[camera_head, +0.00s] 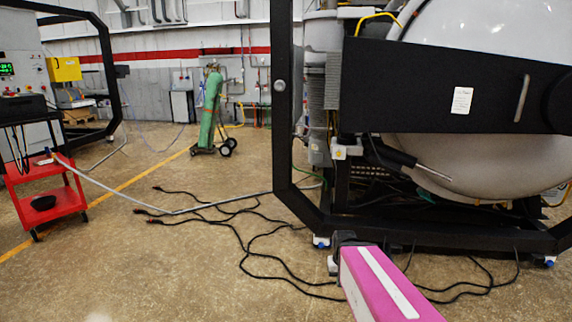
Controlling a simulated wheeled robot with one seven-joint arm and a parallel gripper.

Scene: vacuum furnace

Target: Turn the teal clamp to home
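I cannot make out a teal clamp in the head view. The large vacuum furnace (500,165) fills the right side, with a rounded grey-white body. A wide black bar (440,85) crosses its front and bears a small white label. A magenta link of my arm (385,285) with a white stripe rises from the bottom edge, in front of the furnace's lower frame. Its far end is dark. No gripper fingers can be made out there.
A black frame (285,120) surrounds the furnace. Dark cables (250,245) lie across the floor in front. A red cart (48,200) stands at left with a black bowl on it. A green gas cylinder (208,110) stands on a trolley behind. The left-centre floor is mostly open.

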